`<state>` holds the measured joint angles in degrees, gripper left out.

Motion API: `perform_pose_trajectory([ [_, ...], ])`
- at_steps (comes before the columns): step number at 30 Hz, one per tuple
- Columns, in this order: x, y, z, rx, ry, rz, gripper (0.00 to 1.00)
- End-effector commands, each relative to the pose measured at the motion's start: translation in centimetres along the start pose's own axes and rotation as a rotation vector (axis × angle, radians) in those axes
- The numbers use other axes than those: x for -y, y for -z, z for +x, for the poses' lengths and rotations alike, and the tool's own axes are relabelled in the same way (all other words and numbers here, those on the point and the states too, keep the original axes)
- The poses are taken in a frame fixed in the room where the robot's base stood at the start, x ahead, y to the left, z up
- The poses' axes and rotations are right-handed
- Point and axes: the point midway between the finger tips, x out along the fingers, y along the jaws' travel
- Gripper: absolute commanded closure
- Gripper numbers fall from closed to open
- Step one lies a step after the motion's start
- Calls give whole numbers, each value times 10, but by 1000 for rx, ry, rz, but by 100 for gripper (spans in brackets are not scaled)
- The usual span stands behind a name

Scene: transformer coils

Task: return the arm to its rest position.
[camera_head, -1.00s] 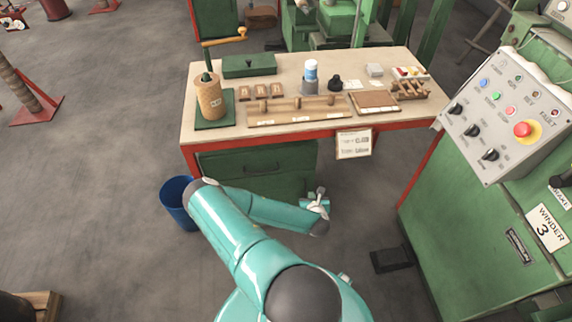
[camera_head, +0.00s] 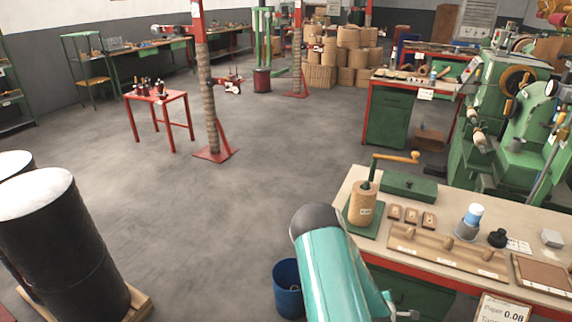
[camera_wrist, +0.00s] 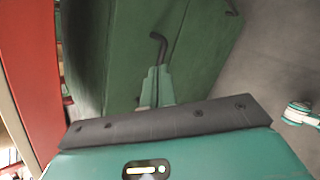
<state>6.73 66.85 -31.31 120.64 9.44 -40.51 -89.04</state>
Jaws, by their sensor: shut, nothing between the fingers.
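My gripper (camera_wrist: 157,87) shows in the wrist view, with its two teal fingers together and nothing between them. It is low beside the bench, in front of the green cabinet (camera_wrist: 205,50) under the benchtop. A dark bent handle (camera_wrist: 158,42) on the cabinet shows just beyond the fingertips; I cannot tell whether they touch. In the head view my teal arm rises from the bottom edge, its dark elbow beside the bench's left end. The gripper is mostly hidden there, behind the arm and below the bench edge.
The workbench (camera_head: 449,205) at lower right holds a wound coil (camera_head: 362,204), a green box (camera_head: 408,187) and a wooden rack (camera_head: 445,250). A blue bin (camera_head: 287,290) stands left of my arm. Black drums (camera_head: 65,250) stand at far left. Open floor lies between.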

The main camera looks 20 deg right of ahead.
Motion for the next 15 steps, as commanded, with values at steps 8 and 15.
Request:
perform_pose_trajectory([
  [8, -80, 36, -67, -125, 77, 374, 100],
  [15, -136, 61, -142, -244, 165, 637, 100],
])
